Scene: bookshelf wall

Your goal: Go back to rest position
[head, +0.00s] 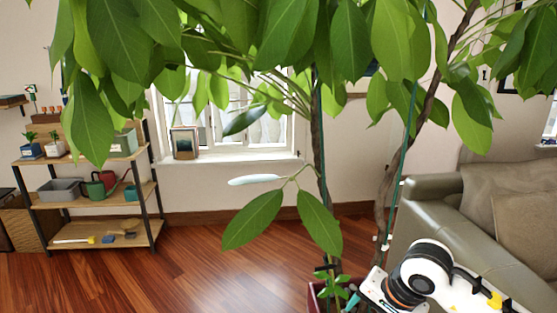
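My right arm comes in from the lower right in the head view, with a white and black wrist. The end of my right gripper (369,291) is by the base of a large potted plant, partly cut off by the lower edge. Its fingers do not show clearly, so I cannot tell whether it is open or shut, or whether it touches the plant. My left gripper is not in view.
The leafy plant (322,160) fills the upper middle, its dark red pot (318,298) at the bottom. A leather sofa (425,215) stands at right. A wooden shelf unit (100,235) with pots and tools stands at left. Wooden floor (200,275) is clear between.

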